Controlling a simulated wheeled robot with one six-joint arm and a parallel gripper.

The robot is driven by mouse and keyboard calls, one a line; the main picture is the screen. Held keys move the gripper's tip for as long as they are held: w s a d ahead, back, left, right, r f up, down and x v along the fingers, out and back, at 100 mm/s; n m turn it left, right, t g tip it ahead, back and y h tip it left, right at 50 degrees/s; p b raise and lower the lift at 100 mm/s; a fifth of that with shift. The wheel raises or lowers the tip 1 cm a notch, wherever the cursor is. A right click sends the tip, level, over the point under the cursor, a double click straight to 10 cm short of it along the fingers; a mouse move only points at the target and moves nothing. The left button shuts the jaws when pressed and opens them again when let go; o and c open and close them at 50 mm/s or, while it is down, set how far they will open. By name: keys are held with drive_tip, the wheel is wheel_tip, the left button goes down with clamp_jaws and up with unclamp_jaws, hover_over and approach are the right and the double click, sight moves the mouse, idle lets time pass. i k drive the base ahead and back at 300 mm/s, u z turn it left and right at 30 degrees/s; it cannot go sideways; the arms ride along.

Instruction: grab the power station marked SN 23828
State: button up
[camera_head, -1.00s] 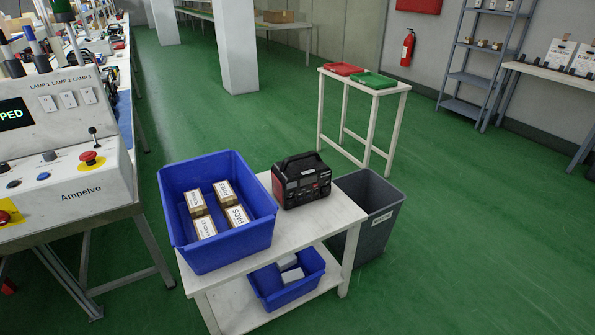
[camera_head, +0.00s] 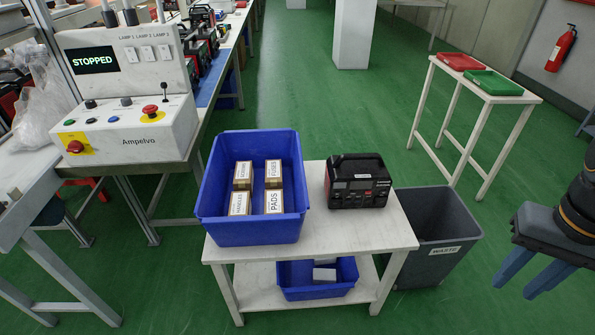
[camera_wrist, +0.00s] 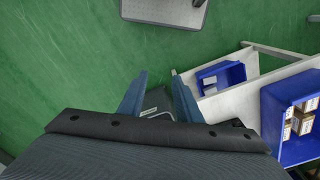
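A black and red power station (camera_head: 357,182) stands upright on top of a white cart (camera_head: 400,235), to the right of a large blue bin (camera_head: 250,228). Its serial number is too small to read. My gripper (camera_head: 524,278) hangs at the right edge of the head view, well to the right of the cart and apart from the power station. In the wrist view my gripper (camera_wrist: 160,92) has its two blue fingers spread with nothing held between them. I cannot make out the power station there.
A grey waste bin (camera_head: 428,265) stands against the cart's right side. The large bin holds labelled boxes; a smaller blue bin (camera_head: 318,290) sits on the lower shelf. A control console (camera_head: 125,130) reads STOPPED. More power stations (camera_head: 203,45) line the back bench. Green floor is free at right.

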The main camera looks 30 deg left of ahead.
sight(352, 180)
drive_tip(key=u, duration=0.65)
drive_tip(key=i, duration=1)
drive_tip(key=u, duration=0.45)
